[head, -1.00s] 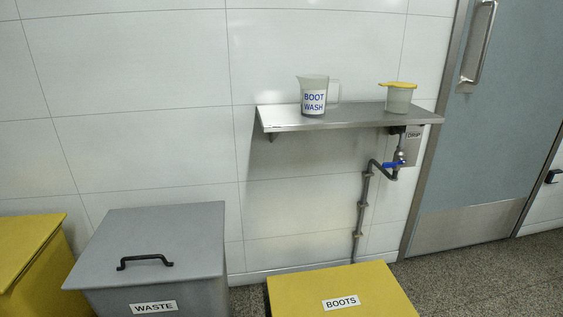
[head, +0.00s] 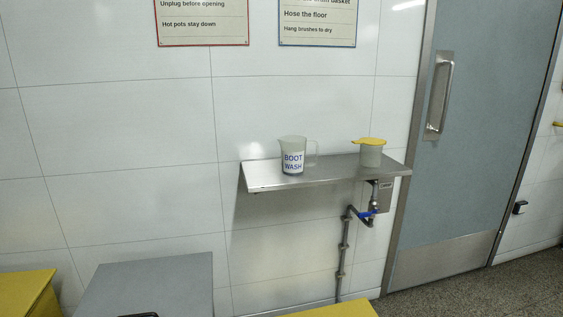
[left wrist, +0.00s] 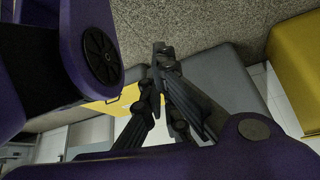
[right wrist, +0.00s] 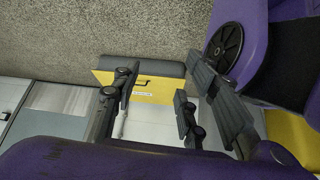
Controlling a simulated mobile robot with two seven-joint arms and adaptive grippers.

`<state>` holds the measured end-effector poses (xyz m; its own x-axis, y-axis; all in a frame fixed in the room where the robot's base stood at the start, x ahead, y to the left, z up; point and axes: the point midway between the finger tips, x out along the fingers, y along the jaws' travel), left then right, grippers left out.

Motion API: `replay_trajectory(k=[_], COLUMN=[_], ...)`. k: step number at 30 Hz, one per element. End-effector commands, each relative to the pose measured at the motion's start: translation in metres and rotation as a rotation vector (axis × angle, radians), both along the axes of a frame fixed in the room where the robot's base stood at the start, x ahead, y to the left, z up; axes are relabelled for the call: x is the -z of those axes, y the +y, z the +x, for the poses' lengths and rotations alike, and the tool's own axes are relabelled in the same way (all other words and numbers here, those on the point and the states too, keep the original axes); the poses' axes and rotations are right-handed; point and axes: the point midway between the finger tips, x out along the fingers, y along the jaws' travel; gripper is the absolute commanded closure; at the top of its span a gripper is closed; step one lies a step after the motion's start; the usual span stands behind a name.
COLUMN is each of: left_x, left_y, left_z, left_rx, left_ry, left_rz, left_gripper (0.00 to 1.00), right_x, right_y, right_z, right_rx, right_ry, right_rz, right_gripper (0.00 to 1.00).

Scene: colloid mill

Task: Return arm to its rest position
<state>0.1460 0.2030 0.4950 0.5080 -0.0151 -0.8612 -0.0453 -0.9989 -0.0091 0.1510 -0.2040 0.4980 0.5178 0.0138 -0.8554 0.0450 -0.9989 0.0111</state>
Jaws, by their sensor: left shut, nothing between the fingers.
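Neither of my arms shows in the head view. In the left wrist view my left gripper (left wrist: 160,55) is shut, with its dark fingertips together and nothing between them. In the right wrist view my right gripper (right wrist: 160,88) is open, its dark fingers standing apart. No held object is visible between them. Purple links of my own arms fill parts of both wrist views.
A steel shelf (head: 330,171) on the tiled wall carries a BOOT WASH jug (head: 292,158) and a yellow-lidded tub (head: 370,153). A blue-handled tap (head: 367,213) is below. A grey bin (head: 150,285) and yellow bins (head: 25,292) stand low. A grey door (head: 480,130) is right.

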Motion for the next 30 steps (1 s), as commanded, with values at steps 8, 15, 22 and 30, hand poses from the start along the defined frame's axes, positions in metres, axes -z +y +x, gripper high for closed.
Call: replay_trajectory(k=[8, 15, 22, 30], left_x=[-0.098, -0.181, -0.215, -0.211], left_y=[-0.004, -0.006, -0.007, -0.007], left_z=[0.016, 0.059, 0.083, 0.079], left_rx=[-0.006, -0.010, -0.011, -0.011], left_ry=[-0.050, -0.160, -0.222, -0.214], left_rz=[-0.009, -0.015, -0.018, -0.017], left_gripper=[1.00, 1.00, 1.00, 1.00], right_x=[-0.097, -0.180, -0.214, -0.207], right_y=[0.002, 0.009, 0.009, 0.010], right_z=[0.013, 0.054, 0.080, 0.072], right_rx=[0.006, 0.006, 0.011, 0.013], right_ry=[-0.043, -0.151, -0.216, -0.198], right_rz=[0.006, 0.019, 0.021, 0.022], right_gripper=[0.60, 0.60, 0.60, 0.60])
